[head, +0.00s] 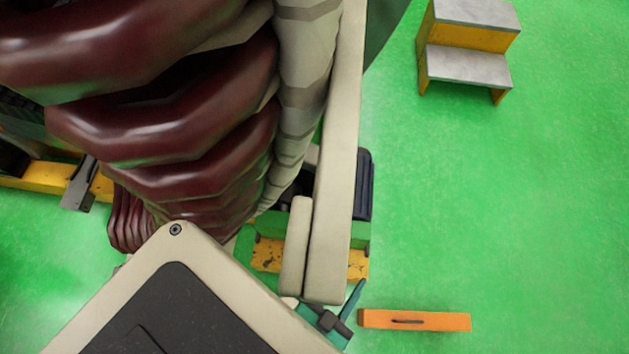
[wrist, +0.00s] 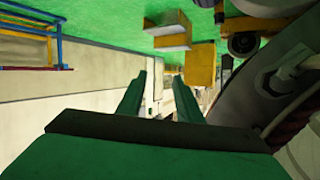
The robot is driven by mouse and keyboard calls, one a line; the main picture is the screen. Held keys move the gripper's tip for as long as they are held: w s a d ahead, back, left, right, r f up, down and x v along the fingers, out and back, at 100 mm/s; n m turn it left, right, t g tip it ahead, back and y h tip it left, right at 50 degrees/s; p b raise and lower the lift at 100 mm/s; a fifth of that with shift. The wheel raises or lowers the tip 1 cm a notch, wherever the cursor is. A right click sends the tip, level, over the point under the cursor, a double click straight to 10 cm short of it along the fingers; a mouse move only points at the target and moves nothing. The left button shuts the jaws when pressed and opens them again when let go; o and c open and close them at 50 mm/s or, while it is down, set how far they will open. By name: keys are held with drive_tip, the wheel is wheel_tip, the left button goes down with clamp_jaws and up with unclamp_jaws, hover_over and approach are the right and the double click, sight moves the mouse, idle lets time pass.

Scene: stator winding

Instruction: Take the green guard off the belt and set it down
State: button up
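A green piece (head: 271,249) shows low down beside a dark blue finned unit (head: 363,186), above a worn yellow base (head: 267,259). It may be the green guard. Pale beige bars hide most of it, and I cannot make out the belt. My gripper (head: 354,296), with dark teal fingers, is near the bottom centre of the head view, below and right of the green piece and apart from it. In the wrist view my gripper (wrist: 158,97) has its two green fingers spread with a gap between them. It looks open and empty.
Large dark red windings (head: 170,130) fill the upper left. An orange block (head: 415,320) lies on the floor to the right of my gripper. Yellow steps with grey treads (head: 468,67) stand at the upper right. The green floor on the right is otherwise clear. The wrist view shows a blue and yellow rail (wrist: 32,42).

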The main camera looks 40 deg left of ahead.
drive_tip(key=w+a+f+m+g+y, duration=0.1)
drive_tip(key=w+a+f+m+g, duration=0.15)
drive_tip(key=f, duration=0.55)
drive_tip(key=w+a+f+m+g+y, duration=0.1)
drive_tip(key=w+a+f+g, duration=0.15)
drive_tip(key=f, duration=0.45)
drive_tip(key=m+g+h, duration=0.2)
drive_tip(key=m+g, duration=0.5)
drive_tip(key=g, duration=0.2)
approach(313, 222)
drive_tip(key=shift+a+f, duration=0.1)
drive_tip(key=shift+f, duration=5.25)
clamp_jaws()
